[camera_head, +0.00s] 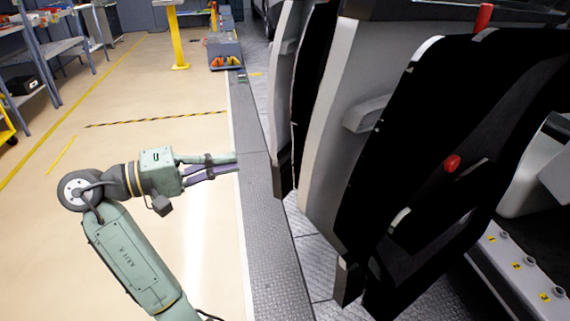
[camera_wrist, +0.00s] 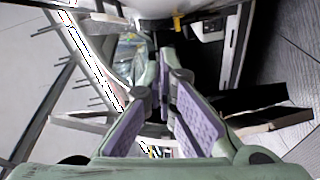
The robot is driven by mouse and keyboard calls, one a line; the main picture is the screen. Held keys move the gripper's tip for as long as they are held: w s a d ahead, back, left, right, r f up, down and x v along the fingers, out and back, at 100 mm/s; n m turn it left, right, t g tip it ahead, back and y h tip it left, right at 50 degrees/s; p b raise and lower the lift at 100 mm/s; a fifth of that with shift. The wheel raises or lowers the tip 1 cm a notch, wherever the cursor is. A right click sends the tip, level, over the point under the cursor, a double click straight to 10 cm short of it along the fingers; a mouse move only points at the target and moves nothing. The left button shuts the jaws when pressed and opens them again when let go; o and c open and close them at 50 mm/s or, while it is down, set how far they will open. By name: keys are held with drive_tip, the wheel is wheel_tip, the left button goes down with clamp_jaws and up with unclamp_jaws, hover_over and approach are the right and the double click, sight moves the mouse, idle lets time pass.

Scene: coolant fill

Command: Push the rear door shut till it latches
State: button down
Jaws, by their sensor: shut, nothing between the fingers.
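Two vehicle doors stand ajar in the head view. The nearer door (camera_head: 339,125) has a grey outer skin, a grey handle (camera_head: 368,114) and a black inner panel with a red knob (camera_head: 452,163). The farther door (camera_head: 284,62) stands behind it, partly hidden. I cannot tell for certain which is the rear door. My gripper (camera_head: 237,160) is left of both doors, pointing right towards them. Its fingers are shut and empty, apart from the doors in the picture. In the wrist view my gripper (camera_wrist: 164,52) shows purple pads; the view beyond is cluttered.
A dark textured platform strip (camera_head: 257,205) runs along the doors. A row of numbered fittings (camera_head: 518,266) lies at the lower right. Shelves (camera_head: 55,50) stand at the far left, and a yellow post (camera_head: 175,38) stands at the back. The beige floor (camera_head: 150,85) is mostly clear.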

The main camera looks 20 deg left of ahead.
drive_tip(key=w+d+f+p, duration=0.1)
drive_tip(key=w+d+p, duration=0.1)
drive_tip(key=d, duration=0.9)
drive_tip(key=shift+w+f+g+h+p, duration=0.3)
drive_tip(key=shift+w+g+p, duration=0.1)
drive_tip(key=shift+w, duration=0.5)
drive_tip(key=shift+d, duration=0.2)
